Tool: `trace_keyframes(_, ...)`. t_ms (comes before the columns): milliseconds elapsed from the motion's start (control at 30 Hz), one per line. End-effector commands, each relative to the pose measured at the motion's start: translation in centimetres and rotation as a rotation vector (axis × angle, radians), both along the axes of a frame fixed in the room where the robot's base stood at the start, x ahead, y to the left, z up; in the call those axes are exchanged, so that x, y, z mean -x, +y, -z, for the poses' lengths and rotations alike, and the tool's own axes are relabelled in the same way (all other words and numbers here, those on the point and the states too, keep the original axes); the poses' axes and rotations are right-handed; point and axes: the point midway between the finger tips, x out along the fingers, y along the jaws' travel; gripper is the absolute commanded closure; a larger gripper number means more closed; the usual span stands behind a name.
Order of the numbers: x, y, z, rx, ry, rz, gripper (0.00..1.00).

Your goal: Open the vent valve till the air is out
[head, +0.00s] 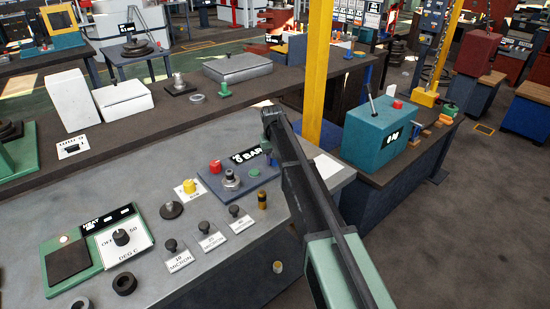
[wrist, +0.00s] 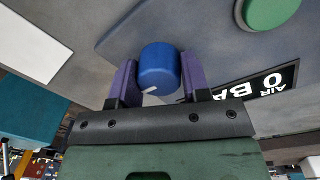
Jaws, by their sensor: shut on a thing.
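In the wrist view, a round blue knob (wrist: 159,62), which I take for the vent valve, sits between the two purple fingers of my gripper (wrist: 156,78). The fingers are shut on it, one on each side. A short white mark shows at the knob's lower edge. The air display (wrist: 266,86) beside it reads "AIR 0 BA…", its end cut off. In the head view the air display (head: 249,155) reads 0 BAR on the blue-grey panel (head: 212,181).
A green button (wrist: 270,10) is near the knob in the wrist view. The panel also carries a red knob (head: 215,166) and a metal fitting (head: 231,180). A yellow post (head: 318,70) stands behind my arm. A teal box (head: 380,132) is to the right.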

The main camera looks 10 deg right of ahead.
Motion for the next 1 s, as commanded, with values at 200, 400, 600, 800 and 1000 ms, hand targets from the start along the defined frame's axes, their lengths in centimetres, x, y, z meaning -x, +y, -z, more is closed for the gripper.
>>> trace_keyframes(200, 0.0, 0.0, 0.0, 0.0, 0.0, 0.0, 0.31)
trace_keyframes(400, 0.0, 0.0, 0.0, 0.0, 0.0, 0.0, 0.31)
trace_keyframes(600, 0.0, 0.1, -1.9, 0.0, 0.0, 0.0, 0.31)
trace_keyframes(800, 0.0, 0.3, -6.8, 0.0, 0.0, 0.0, 0.31)
trace_keyframes(1000, 0.0, 0.5, -10.7, 0.0, 0.0, 0.0, 0.31)
